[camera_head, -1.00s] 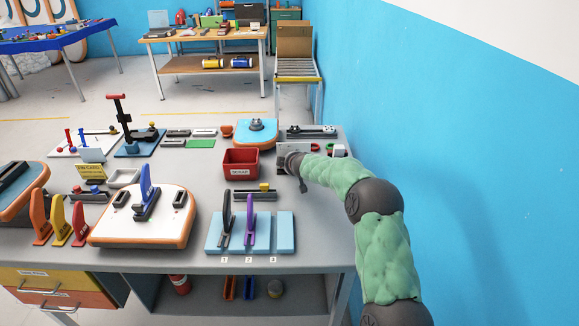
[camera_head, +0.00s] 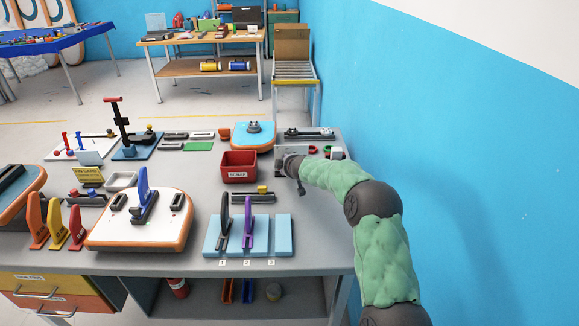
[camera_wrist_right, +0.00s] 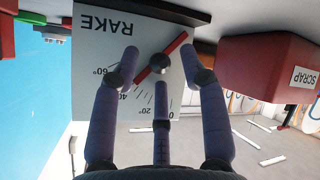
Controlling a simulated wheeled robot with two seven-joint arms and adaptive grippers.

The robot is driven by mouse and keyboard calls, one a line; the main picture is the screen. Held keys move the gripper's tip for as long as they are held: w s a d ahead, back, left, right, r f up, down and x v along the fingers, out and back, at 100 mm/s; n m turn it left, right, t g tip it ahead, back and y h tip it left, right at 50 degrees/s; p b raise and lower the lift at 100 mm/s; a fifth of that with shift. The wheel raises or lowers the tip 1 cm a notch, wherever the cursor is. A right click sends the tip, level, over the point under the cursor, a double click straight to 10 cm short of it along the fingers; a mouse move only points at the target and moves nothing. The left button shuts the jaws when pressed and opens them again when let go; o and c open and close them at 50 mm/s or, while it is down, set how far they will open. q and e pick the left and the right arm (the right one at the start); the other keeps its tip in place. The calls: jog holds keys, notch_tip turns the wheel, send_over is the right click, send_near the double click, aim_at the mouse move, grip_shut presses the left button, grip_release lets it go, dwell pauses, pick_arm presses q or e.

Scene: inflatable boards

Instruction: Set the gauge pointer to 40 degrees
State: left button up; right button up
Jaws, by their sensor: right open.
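The gauge is a pale upright plate (camera_wrist_right: 100,45) marked RAKE, upside down in the right wrist view, with a scale from 0 to 60 degrees. Its red pointer (camera_wrist_right: 178,43) crosses a dark round knob (camera_wrist_right: 160,63). The pointer's lower end aims toward the area near the 40 label; fingers cover part of the scale, so I cannot tell the exact reading. My right gripper (camera_wrist_right: 160,68) is open, its three fingers spread around the knob, contact unclear. In the head view my right gripper (camera_head: 290,167) hides most of the gauge. My left gripper is out of view.
A red SCRAP bin (camera_head: 238,167) stands just left of my right gripper. A blue wall (camera_head: 440,150) is close on the right. A blue slotted board (camera_head: 283,236) with upright fins and a white-topped board (camera_head: 122,228) lie nearer the front edge.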

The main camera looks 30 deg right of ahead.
jog(key=v, duration=1.1)
jog(key=shift+s+r, duration=0.25)
jog(key=shift+s, duration=0.1)
jog(key=shift+a, duration=0.1)
